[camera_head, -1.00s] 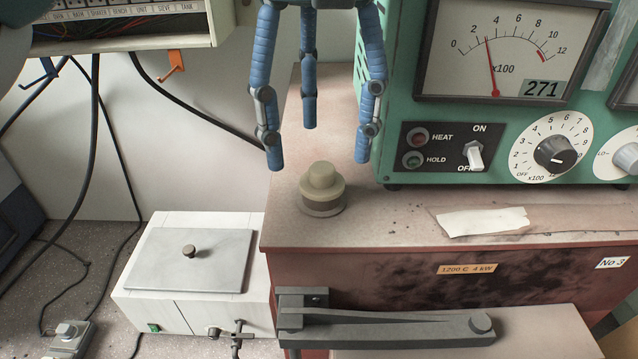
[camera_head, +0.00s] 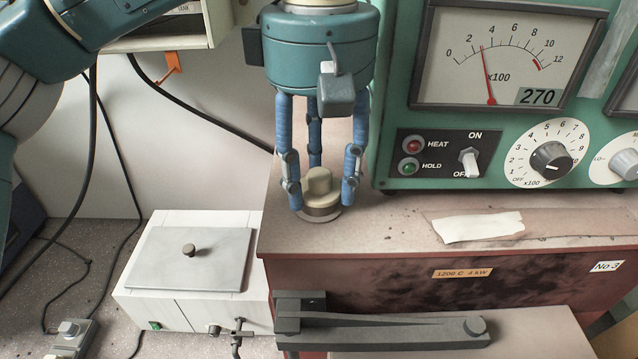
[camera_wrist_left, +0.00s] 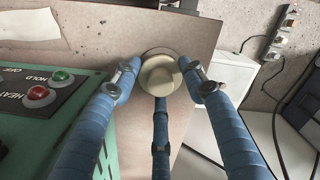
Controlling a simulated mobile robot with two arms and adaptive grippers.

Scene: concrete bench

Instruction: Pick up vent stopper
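The vent stopper (camera_head: 319,184) is a cream, stepped round plug with a darker base. It sits upright on the top of the rusty red furnace box (camera_head: 390,226), near its left end. My left gripper (camera_head: 321,208) points straight down over it. Its three blue jointed fingers are drawn in around the stopper, with the fingertips at its sides. In the left wrist view the stopper (camera_wrist_left: 160,76) lies between the fingertips, with hardly any gap. The rear finger's contact is partly hidden. My right gripper is in neither view.
A green control unit (camera_head: 398,110) with dial, switch and knobs stands close right of the gripper. A paper strip (camera_head: 478,228) lies on the furnace top. A white box with a grey lid (camera_head: 190,258) stands lower left. Black cables (camera_head: 92,180) hang at the left.

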